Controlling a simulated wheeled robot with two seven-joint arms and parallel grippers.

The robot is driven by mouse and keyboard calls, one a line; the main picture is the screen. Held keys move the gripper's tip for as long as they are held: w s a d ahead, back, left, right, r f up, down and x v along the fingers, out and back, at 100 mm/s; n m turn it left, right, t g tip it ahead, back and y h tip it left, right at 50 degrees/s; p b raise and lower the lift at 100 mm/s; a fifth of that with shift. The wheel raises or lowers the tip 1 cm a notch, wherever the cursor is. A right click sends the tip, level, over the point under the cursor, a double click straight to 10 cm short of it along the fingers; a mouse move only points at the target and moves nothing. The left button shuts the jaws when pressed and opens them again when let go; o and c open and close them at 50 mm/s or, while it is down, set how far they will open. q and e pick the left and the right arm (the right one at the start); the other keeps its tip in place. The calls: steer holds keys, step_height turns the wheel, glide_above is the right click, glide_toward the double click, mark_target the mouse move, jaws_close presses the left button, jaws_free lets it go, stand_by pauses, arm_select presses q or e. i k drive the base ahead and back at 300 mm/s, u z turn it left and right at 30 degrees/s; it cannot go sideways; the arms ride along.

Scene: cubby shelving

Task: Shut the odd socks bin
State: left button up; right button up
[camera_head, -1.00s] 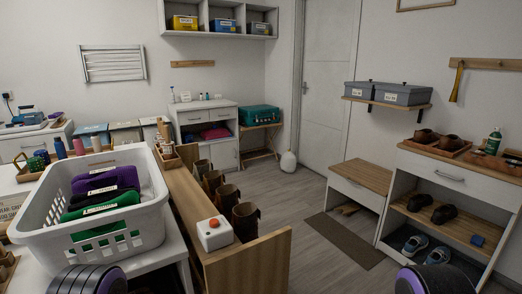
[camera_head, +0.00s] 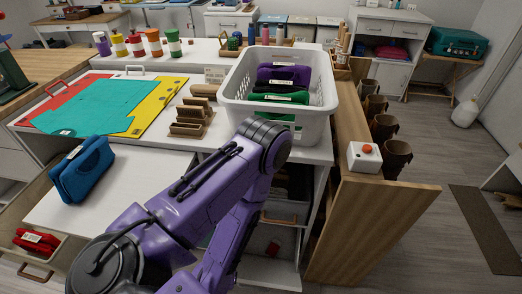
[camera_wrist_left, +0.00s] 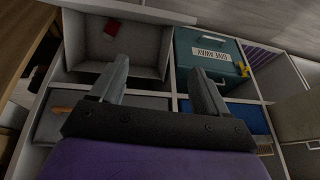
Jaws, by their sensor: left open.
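In the left wrist view, a pale grey bin (camera_wrist_left: 143,48) stands open at the upper left, with a small red item (camera_wrist_left: 111,26) inside. No "odd socks" label is readable, so I cannot tell for sure that this is the odd socks bin. My left gripper (camera_wrist_left: 157,76) is open and empty, its fingers pointing towards the cubbies, near the open bin's lower edge. In the head view my purple left arm bends down in front of the counter; its gripper is hidden. My right gripper is not in view.
A teal "GIVE AWAY" bin (camera_wrist_left: 208,58) sits right of the open bin, with a blue bin (camera_wrist_left: 247,118) below it. In the head view a white laundry basket (camera_head: 313,122) stands on the counter. A wooden panel (camera_head: 368,225) borders the cubbies on the right.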

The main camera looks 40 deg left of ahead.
mark_target(256, 266)
steer(key=z, duration=0.5)
steer(key=k, duration=1.3)
steer(key=u, duration=1.05)
